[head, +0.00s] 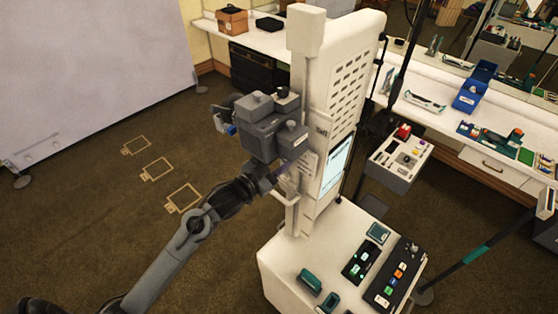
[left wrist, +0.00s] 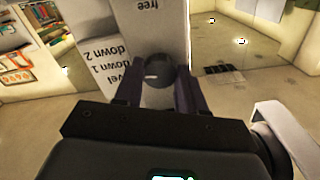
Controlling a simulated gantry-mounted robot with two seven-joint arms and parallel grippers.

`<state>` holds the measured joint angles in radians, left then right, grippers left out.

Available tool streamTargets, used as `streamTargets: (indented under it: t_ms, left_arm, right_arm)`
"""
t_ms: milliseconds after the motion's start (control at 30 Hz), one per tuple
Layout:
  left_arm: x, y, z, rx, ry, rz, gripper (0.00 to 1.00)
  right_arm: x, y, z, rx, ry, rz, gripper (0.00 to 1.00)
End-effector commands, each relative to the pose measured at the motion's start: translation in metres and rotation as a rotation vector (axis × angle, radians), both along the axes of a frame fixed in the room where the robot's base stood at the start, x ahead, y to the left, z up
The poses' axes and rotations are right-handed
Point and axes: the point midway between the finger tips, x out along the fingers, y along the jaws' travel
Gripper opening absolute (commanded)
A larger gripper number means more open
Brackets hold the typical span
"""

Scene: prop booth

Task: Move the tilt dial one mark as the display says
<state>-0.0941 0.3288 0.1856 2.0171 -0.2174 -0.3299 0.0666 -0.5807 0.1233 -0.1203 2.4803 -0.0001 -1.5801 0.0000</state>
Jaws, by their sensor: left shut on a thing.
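The tilt dial (left wrist: 157,70) is a dark grey round knob in the left wrist view. It sits in front of a white label plate (left wrist: 120,45) whose upside-down words include "free", "down 2" and "down 1". My left gripper (left wrist: 159,88) has its two dark fingers on either side of the knob and is shut on it. In the head view my left gripper (head: 287,166) is at the left side of the white column, and the dial is hidden there. The lit display (head: 336,167) is on the column's right face, too slanted and small to read. My right gripper is not in view.
A grey camera-like unit (head: 270,125) is on the white column (head: 302,90) just above my left gripper. A white console (head: 285,258) with button panels stands at the column's foot. A long counter (head: 275,42) runs behind. The floor to the left is open.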

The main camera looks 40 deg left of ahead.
Motion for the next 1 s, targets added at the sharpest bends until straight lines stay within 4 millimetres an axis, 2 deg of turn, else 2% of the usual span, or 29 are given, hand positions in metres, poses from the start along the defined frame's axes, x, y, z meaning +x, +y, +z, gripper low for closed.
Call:
streamTargets:
  t_ms: [33, 67, 200, 233, 533, 667, 1000]
  left_arm:
    - [0.0, 0.0, 0.0, -0.001, 0.0, 0.0, 0.09]
    - [0.0, 0.0, 0.0, -0.001, 0.0, 0.0, 0.41]
    - [0.0, 0.0, 0.0, -0.002, 0.0, 0.0, 0.62]
    - [0.0, 0.0, 0.0, -0.002, 0.0, 0.0, 0.65]
    - [-0.001, 0.0, 0.0, -0.002, 0.0, 0.0, 0.65]
    - [-0.009, 0.0, -0.002, -0.002, 0.0, 0.0, 0.65]
    - [-0.062, 0.003, -0.004, -0.001, 0.003, 0.0, 0.65]
  right_arm:
    - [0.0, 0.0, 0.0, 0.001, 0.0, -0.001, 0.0]
    - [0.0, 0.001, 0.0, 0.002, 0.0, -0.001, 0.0]
    - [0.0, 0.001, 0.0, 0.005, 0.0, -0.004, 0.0]
    - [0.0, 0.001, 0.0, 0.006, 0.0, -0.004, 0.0]
    - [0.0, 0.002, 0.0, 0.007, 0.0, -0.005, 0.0]
    - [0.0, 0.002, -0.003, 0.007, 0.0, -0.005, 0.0]
    - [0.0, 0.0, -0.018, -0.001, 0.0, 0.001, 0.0]
